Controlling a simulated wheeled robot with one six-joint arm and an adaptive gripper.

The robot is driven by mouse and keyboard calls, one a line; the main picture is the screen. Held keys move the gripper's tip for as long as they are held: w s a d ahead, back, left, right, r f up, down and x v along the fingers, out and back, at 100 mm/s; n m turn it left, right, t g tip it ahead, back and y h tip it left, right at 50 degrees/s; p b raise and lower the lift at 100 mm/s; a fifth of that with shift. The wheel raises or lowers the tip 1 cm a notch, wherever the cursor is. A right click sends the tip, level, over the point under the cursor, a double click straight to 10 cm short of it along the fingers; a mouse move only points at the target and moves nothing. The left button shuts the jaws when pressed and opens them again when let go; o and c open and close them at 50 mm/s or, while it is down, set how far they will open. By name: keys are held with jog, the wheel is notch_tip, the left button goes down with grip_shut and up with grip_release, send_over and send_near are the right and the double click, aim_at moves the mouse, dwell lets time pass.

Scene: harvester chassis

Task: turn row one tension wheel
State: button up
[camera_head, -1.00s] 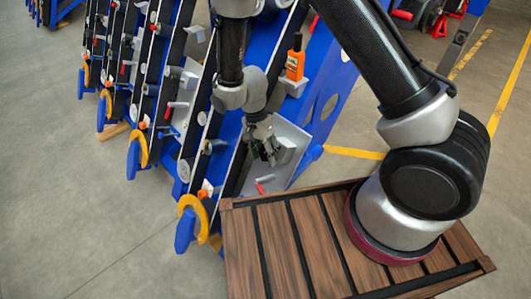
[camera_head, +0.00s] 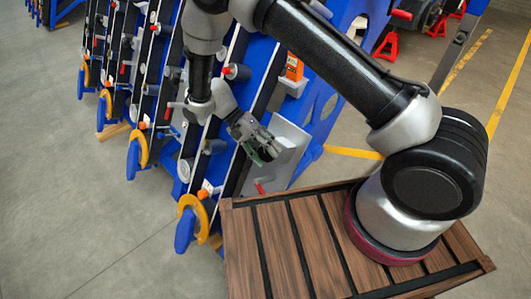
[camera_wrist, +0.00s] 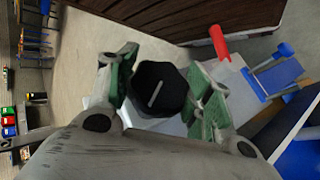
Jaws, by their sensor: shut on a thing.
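The tension wheel is a dark, faceted round knob with a pale line across its face (camera_wrist: 157,90), seen between the fingers in the wrist view. My gripper (camera_wrist: 168,92) is shut on it, with green-padded fingers on either side. In the head view my gripper (camera_head: 262,151) is tilted, beside the grey plate (camera_head: 287,155) on the nearest blue row unit. My gripper hides the wheel there.
A red handle (camera_wrist: 220,43) and a blue bracket (camera_wrist: 272,74) sit close to the wheel. An orange device (camera_head: 294,67) is mounted above. The wooden platform (camera_head: 285,225) is below, with open concrete floor at left.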

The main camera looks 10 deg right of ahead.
jog(key=shift+n+h, duration=0.4)
jog(key=shift+h, duration=0.1)
jog(key=o, duration=1)
jog(key=shift+o, duration=0.2)
jog(key=shift+a, duration=0.1)
jog(key=v, duration=1.2)
jog(key=shift+w+f, duration=0.15)
jog(key=shift+w, duration=0.05)
